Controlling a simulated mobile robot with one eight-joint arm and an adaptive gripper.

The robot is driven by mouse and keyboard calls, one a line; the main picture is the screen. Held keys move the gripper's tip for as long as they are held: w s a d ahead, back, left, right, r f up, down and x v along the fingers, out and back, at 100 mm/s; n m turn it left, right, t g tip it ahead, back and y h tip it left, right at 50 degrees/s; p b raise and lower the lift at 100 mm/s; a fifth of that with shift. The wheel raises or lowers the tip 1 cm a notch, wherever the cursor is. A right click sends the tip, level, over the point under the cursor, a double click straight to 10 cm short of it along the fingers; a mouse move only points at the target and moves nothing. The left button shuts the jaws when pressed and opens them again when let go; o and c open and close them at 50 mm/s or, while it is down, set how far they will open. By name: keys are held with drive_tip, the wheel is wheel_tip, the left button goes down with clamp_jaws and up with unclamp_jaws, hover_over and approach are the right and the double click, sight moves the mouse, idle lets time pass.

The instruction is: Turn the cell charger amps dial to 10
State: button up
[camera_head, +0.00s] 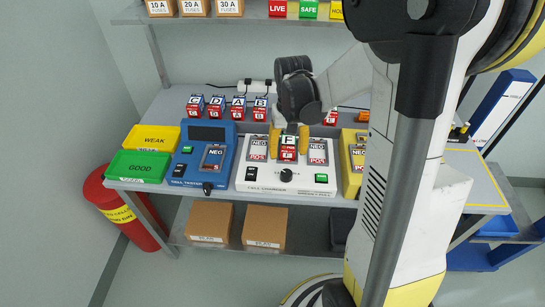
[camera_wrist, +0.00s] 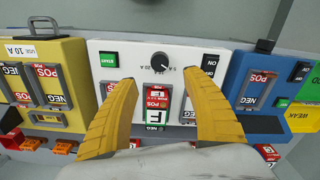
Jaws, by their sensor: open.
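The white cell charger (camera_head: 240,182) stands on the bench. Its round black amps dial (camera_head: 286,175) is on the front, between a black switch (camera_head: 251,172) and a green button (camera_head: 321,178). The dial (camera_wrist: 160,62) also shows in the wrist view, beyond my fingertips; its setting is too small to read surely. A cell marked F (camera_head: 288,147) sits in the charger's middle. My gripper (camera_wrist: 160,78) is open, its yellow fingers apart on either side of the F cell, which shows between them in the wrist view (camera_wrist: 155,103). Nothing is held.
The blue cell tester (camera_head: 190,178) stands left of the charger, and a yellow device (camera_head: 350,165) stands right. Green (camera_head: 130,167) and yellow (camera_head: 152,139) bins are at the far left. Several cells (camera_head: 217,107) stand behind. A shelf with boxes (camera_head: 196,8) hangs above.

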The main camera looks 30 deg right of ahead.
sight(287, 173)
wheel_tip(287, 173, down, 11)
drive_tip(key=b, duration=0.4)
drive_tip(key=c, duration=1.2)
